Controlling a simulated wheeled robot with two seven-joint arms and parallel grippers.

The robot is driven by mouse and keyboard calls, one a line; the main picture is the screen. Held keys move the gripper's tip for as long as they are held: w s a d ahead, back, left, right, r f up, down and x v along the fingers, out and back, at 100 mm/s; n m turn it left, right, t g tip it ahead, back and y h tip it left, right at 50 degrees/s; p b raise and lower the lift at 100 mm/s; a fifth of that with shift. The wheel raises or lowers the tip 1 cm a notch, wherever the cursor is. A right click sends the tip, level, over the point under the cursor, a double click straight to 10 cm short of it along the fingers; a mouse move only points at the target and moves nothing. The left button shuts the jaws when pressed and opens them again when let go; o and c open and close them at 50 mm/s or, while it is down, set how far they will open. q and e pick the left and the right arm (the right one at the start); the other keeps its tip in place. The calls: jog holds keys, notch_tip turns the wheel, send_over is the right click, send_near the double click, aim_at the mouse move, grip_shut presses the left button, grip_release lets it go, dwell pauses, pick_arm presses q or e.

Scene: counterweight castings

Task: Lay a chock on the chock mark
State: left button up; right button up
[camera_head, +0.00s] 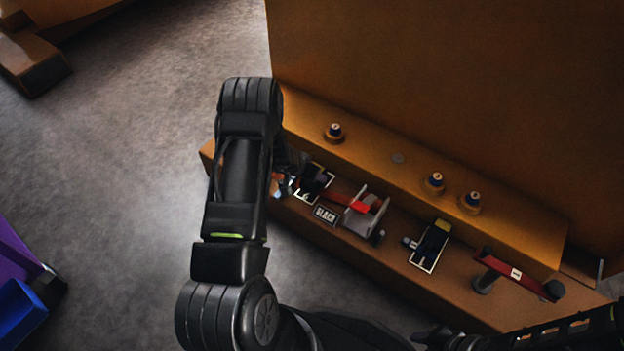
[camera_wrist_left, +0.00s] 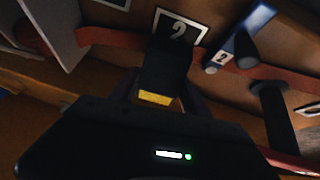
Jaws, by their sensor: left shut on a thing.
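My left gripper (camera_head: 292,180) is at the left end of the orange ledge, partly hidden by its own arm. In the left wrist view the gripper (camera_wrist_left: 163,98) is shut on a black chock (camera_wrist_left: 165,68) with a yellow band. A white-outlined mark with a "2" (camera_wrist_left: 182,27) lies just beyond the chock, whose far end overlaps its lower edge in the picture; I cannot tell whether they touch. In the head view that white outline (camera_head: 302,199) is partly covered. Another black and yellow chock (camera_head: 431,240) sits in a second white outline at right.
A grey bracket (camera_head: 367,214) with a red strap stands right of a "SLACK" plate (camera_head: 325,215). A red bar (camera_head: 517,273) lies farther right. Several round knobs, one here (camera_head: 334,132), sit on the upper step. A tall orange wall (camera_head: 440,90) rises behind.

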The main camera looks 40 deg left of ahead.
pick_arm(q)
notch_tip(320, 180, down, 2)
jog(key=shift+f, duration=0.2)
jog(key=o, duration=1.7)
jog(key=shift+r, duration=0.1)
jog(key=p+v, duration=0.2)
jog(key=v, duration=0.9)
jog(key=shift+s+r, duration=0.3)
jog(key=shift+r, duration=0.05)
